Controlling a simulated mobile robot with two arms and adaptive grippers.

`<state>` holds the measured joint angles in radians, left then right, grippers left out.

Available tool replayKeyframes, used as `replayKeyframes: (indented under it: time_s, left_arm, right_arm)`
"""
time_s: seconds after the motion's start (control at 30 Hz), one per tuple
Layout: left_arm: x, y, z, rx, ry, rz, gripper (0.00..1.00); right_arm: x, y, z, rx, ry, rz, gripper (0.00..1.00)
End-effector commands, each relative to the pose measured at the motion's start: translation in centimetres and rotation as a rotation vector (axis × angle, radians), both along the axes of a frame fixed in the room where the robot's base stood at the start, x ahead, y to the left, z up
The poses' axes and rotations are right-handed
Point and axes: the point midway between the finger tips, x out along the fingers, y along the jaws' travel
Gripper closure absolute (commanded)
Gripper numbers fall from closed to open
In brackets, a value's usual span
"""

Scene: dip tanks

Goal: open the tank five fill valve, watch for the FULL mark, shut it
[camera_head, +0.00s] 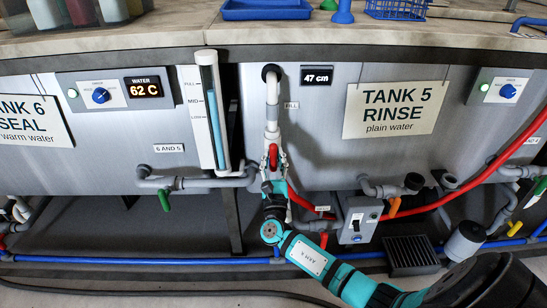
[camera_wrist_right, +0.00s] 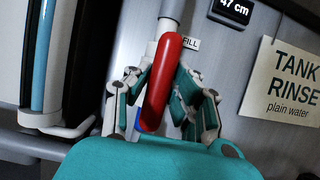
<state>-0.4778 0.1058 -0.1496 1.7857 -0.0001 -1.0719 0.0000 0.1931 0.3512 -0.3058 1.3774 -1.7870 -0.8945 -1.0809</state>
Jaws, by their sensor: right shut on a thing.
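The tank five fill valve has a red lever (camera_head: 273,155) on the grey vertical pipe (camera_head: 272,108) beside the FILL label. The lever points down, nearly along the pipe, and also shows in the wrist view (camera_wrist_right: 163,80). My right gripper (camera_head: 273,164) is shut on the lever, its fingers on both sides of it. The sight gauge (camera_head: 213,110) stands left of the pipe, marked FULL, MID and LOW. Its blue column tops out between MID and FULL. The display (camera_head: 317,76) reads 47 cm. My left gripper is out of view.
A green-handled valve (camera_head: 164,200) sits on the pipe left of my gripper, and an orange-handled one (camera_head: 394,206) to the right. A grey switch box (camera_head: 358,220) and red hose (camera_head: 440,200) lie close right. The counter above holds a blue tray (camera_head: 266,10).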

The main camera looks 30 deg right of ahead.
Motion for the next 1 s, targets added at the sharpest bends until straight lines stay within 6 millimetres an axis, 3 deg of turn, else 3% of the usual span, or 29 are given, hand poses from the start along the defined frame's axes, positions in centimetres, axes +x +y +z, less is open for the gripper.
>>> replayKeyframes:
  time_s: [0.5,0.53,0.7,1.0]
  left_arm:
    - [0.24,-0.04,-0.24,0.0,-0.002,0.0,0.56]
    - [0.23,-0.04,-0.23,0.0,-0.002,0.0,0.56]
    - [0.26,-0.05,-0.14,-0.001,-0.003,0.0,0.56]
    - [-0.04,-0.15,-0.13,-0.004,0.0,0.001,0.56]
  right_arm:
    - [0.04,0.07,0.03,-0.02,0.011,0.002,1.0]
    - [0.04,0.07,0.03,-0.02,0.011,0.002,0.76]
    - [0.03,0.05,0.03,-0.018,0.01,0.001,0.56]
    - [-0.17,0.15,-0.13,-0.017,0.01,0.001,0.56]
